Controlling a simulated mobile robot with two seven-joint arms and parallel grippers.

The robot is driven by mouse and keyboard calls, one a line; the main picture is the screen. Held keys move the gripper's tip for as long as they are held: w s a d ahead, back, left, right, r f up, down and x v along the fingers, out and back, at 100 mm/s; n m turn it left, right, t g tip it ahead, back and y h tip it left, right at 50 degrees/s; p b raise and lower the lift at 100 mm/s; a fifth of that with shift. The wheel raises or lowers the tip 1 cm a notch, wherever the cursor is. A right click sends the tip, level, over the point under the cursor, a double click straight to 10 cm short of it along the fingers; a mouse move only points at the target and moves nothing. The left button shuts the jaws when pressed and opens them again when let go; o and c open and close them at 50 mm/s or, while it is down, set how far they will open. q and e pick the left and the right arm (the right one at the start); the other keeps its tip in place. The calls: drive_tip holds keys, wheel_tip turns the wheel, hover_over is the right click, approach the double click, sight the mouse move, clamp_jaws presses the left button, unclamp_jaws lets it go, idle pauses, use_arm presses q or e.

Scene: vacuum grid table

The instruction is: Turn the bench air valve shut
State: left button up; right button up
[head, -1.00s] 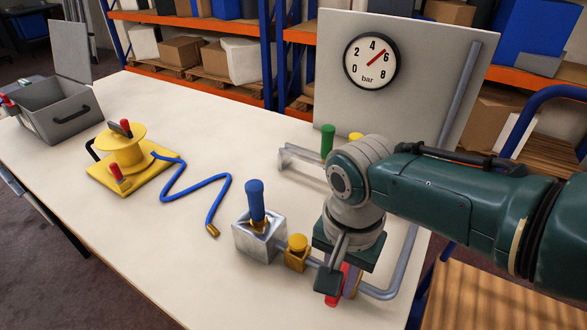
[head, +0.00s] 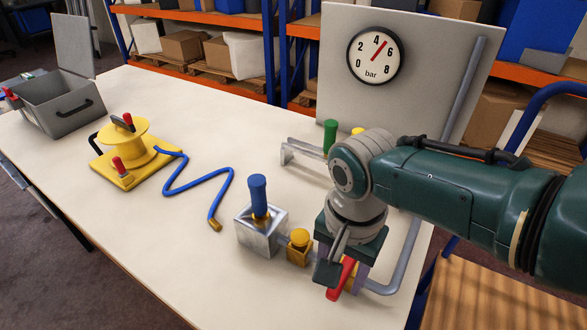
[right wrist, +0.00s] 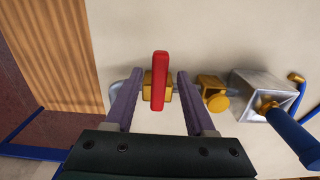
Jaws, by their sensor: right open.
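The bench air valve has a brass body (right wrist: 147,90) on the pipe and a red lever (head: 341,280). In the right wrist view the red lever (right wrist: 160,78) lies across the line of the pipe. My right gripper (right wrist: 160,76) is open, with one finger on each side of the lever and visible gaps. In the head view my right gripper (head: 338,266) covers most of the valve body. The gauge (head: 374,55) on the grey panel points between 4 and 6 bar. My left gripper is not in view.
Next to the valve stand a brass knob fitting (head: 299,246) and a metal block with a blue handle (head: 258,195). A blue hose (head: 196,188), a yellow reel (head: 126,152) and a grey box (head: 65,105) lie left. The grey panel (head: 440,60) stands behind. The front-left tabletop is clear.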

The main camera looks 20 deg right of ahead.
wheel_tip(320, 180, up, 10)
drive_tip(key=p, duration=0.4)
drive_tip(key=shift+p, duration=0.4)
drive_tip(key=shift+f, duration=0.1)
